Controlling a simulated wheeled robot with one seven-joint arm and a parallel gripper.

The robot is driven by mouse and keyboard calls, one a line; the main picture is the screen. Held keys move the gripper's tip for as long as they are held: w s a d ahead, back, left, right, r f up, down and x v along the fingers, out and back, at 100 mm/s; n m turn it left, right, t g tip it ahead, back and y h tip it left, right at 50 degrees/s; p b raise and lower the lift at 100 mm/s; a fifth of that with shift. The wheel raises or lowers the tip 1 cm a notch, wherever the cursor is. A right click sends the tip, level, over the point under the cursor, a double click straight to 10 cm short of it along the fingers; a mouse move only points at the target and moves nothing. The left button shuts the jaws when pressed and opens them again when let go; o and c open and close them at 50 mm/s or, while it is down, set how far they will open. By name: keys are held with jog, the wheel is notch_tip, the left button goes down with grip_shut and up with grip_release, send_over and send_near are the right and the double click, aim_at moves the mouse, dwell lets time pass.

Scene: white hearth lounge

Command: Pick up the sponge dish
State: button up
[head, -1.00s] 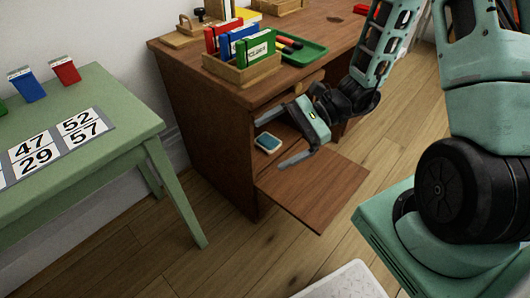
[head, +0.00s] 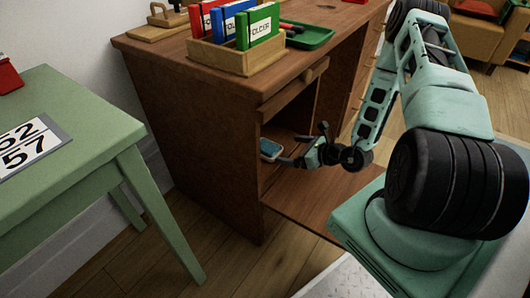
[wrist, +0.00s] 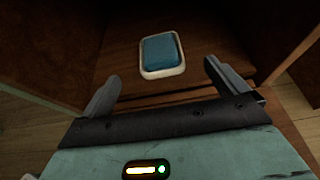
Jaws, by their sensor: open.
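The sponge dish is a small white rounded tray (wrist: 163,74) with a blue sponge (wrist: 160,51) in it. It sits inside the desk's open lower compartment, and in the head view the dish (head: 270,150) shows just left of my gripper (head: 287,150). My gripper is open and empty at the compartment's mouth. In the wrist view its two fingers (wrist: 160,88) point toward the dish, one on each side of its line. The dish lies a little beyond the fingertips, not touched.
The brown desk (head: 190,140) has side walls close around the compartment, and its drop-down door (head: 315,200) lies open below my gripper. A wooden holder (head: 235,59) with folders and a green tray (head: 312,36) stand on top. A green table (head: 75,150) is at left.

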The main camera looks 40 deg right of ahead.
aim_at(268, 147)
jog(key=b+x, duration=0.2)
jog(key=x, duration=0.5)
jog(key=b+x, duration=0.2)
jog(key=x, duration=0.2)
jog(key=shift+a+f, duration=0.1)
jog(key=shift+f, duration=0.1)
jog(key=shift+w+a+b, duration=0.15)
jog(key=shift+w+b, duration=0.2)
jog(key=shift+w, duration=0.05)
jog(key=c, duration=1.2)
